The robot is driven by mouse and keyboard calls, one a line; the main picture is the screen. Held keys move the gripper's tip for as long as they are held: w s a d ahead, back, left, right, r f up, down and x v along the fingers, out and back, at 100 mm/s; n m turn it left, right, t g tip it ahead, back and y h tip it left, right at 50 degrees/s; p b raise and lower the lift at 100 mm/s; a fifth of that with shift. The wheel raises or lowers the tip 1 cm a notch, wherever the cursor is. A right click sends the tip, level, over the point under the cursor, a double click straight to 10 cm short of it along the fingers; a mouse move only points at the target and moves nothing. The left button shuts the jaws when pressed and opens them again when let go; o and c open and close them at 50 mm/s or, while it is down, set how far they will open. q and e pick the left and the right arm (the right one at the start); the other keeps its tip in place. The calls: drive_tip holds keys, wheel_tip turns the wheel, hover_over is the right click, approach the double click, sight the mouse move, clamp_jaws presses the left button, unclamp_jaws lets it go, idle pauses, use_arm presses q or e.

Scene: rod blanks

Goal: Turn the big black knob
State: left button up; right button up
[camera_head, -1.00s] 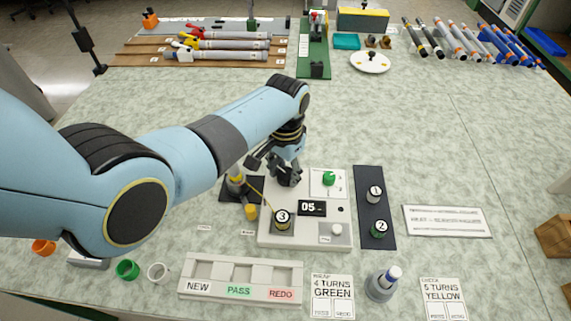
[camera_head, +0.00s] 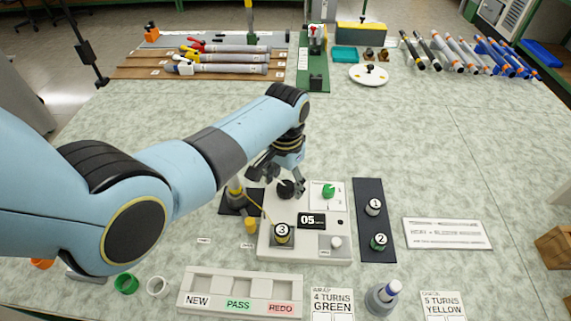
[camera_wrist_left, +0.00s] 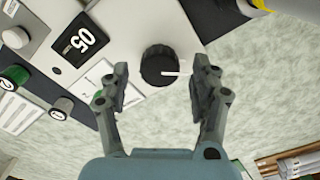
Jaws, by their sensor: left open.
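The big black knob (camera_head: 286,189) stands on the white device (camera_head: 275,246), at its back left in the head view. In the left wrist view the knob (camera_wrist_left: 160,66) is round and ribbed, with a white pointer line toward the right. My left gripper (camera_head: 278,178) is open just above and behind the knob. In the left wrist view its two fingertips (camera_wrist_left: 161,78) are apart on either side of the knob, and the knob lies just beyond them. I cannot tell that either finger touches it. My right gripper is in neither view.
A yellow-tipped post (camera_head: 236,190) stands close left. A dark strip (camera_head: 372,185) holds spools 1 and 2.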

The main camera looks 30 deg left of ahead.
sight(285, 187)
use_arm(q)
wheel_tip(285, 187, up, 11)
drive_tip(key=shift+f, duration=0.15)
drive_tip(key=shift+s, duration=0.15)
idle(0.5)
